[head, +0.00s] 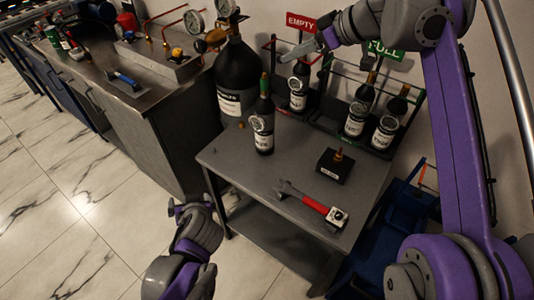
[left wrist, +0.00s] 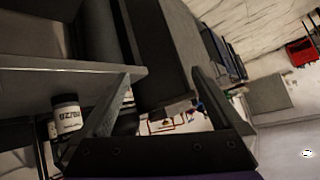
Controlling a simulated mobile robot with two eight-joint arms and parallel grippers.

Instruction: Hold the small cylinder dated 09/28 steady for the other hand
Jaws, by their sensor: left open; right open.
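A small black cylinder (head: 263,137) with a round gauge stands upright and alone on the grey table; its date cannot be read in the head view. In the left wrist view a cylinder (left wrist: 68,120) shows upside down with a label that looks like 09/28, probably the same one. It is outside the jaws, beyond one finger. My left gripper (head: 190,205) is open and empty, low beside the table's left edge; its fingers also show in the left wrist view (left wrist: 163,100). My right gripper (head: 303,49) is open in front of the EMPTY sign, above the racked cylinders.
A cylinder (head: 298,92) stands in the rack under the red EMPTY sign (head: 301,22). Two more (head: 357,115) stand under the green FULL sign (head: 386,50). A red-handled wrench (head: 308,204) and a black block (head: 335,166) lie on the table (head: 235,160). A large black cylinder (head: 237,70) stands behind.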

